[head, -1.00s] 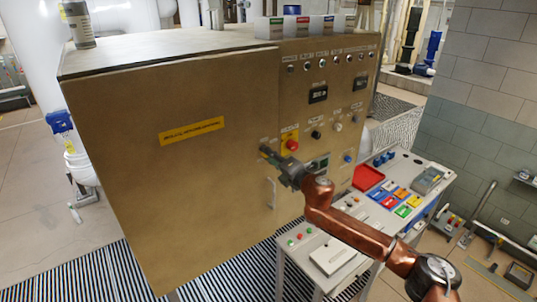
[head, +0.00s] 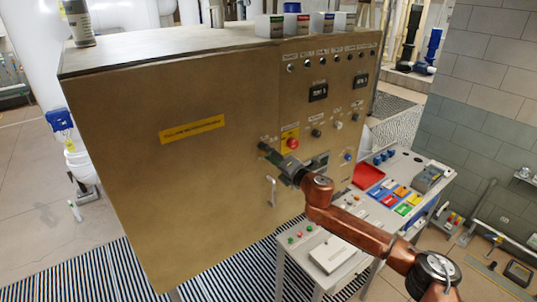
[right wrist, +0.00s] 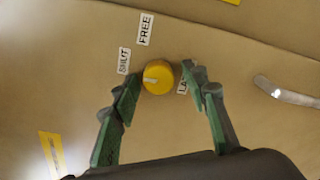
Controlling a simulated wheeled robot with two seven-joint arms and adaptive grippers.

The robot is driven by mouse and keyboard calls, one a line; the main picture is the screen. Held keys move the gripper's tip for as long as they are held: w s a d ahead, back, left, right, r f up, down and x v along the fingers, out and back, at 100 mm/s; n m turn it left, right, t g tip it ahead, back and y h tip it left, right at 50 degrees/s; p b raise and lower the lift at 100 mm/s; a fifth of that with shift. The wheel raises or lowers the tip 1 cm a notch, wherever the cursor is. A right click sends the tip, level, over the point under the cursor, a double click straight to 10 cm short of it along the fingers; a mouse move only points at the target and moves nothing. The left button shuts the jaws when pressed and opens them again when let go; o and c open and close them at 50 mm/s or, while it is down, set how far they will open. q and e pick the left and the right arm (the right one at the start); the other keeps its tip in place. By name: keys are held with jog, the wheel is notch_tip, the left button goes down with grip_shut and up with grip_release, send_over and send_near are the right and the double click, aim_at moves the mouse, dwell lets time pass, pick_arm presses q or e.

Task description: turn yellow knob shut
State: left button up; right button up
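The yellow knob (right wrist: 158,77) is on the tan cabinet's face in the right wrist view. Its white pointer mark lies toward the left side, below the SHUT label (right wrist: 123,61). The FREE label (right wrist: 145,28) is above the knob, and a third label (right wrist: 182,87) at its right is partly hidden by a finger. My right gripper (right wrist: 161,75) is open, with one green-padded finger on each side of the knob and small gaps showing. In the head view my right gripper (head: 271,155) is at the cabinet front and hides the knob. My left gripper is not in view.
The tan cabinet (head: 170,190) has a red button (head: 292,143) just right of my gripper and a metal handle (head: 271,191) below it. A control desk (head: 395,190) with a red tray (head: 367,176) stands at the right, beneath my arm.

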jog(key=v, duration=1.2)
